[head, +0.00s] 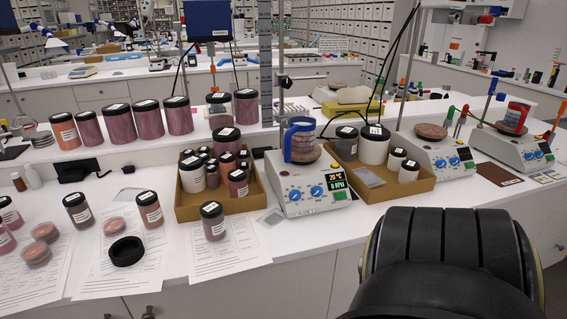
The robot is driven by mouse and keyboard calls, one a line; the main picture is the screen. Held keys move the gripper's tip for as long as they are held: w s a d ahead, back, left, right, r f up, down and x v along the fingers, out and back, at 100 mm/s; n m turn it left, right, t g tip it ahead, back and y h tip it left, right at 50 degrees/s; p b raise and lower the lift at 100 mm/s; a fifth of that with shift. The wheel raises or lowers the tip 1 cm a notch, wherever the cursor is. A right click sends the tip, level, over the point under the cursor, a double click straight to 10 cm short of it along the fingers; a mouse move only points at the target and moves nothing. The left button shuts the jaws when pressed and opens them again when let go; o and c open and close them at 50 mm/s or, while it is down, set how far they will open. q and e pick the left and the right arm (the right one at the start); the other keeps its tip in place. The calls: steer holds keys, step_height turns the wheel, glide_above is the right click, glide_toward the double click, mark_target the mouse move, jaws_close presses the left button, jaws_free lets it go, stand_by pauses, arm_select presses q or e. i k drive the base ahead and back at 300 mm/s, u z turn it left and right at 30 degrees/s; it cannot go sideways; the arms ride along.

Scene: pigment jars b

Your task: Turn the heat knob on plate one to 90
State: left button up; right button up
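A white hot plate (305,205) stands on the bench right of centre. The label on its front seems to read "PLATE 1", though it is small. Two blue knobs sit on its sloped front, a left knob (295,194) and a right knob (316,191). Their own markings are too small to read. The display (337,190) beside them shows about 20 °C and 0 RPM. Neither gripper is in view; a black part of my arm fills the lower right.
Cardboard trays of jars flank the plate, a left tray (222,210) and a right tray (385,189). Two similar plates stand further right, a nearer one (431,153) and a farther one (519,150). A stand rod and cables rise behind. Loose jars and paper sheets cover the left bench.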

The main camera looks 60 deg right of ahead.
mark_target(295, 195)
steer(key=z, duration=0.75)
steer(key=i, duration=0.9)
steer(key=z, duration=0.9)
